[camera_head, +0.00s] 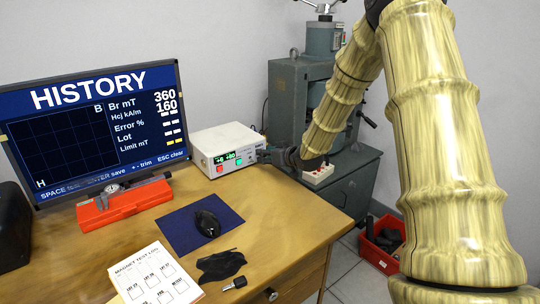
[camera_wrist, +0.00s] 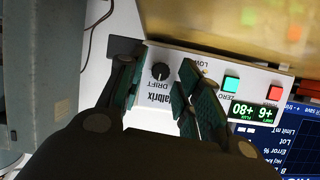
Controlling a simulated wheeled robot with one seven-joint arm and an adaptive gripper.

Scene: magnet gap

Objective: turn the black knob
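The black knob (camera_wrist: 160,71) shows in the wrist view, on the white front panel of the meter box (camera_head: 205,141), above the word DRIFT. It has a white pointer mark. My gripper (camera_wrist: 163,80) is open, with one green-padded finger on each side of the knob in the picture. Gaps show between the knob and both fingers, so I see no grip on it. In the head view my gripper (camera_head: 262,156) is at the right end of the meter's front, and the knob cannot be made out there.
The meter also has a green button (camera_wrist: 231,83), a red button (camera_wrist: 274,92) and a lit display. A monitor (camera_head: 95,130) and a red case (camera_head: 125,201) are at left. A green machine (camera_head: 287,100) stands behind my arm.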

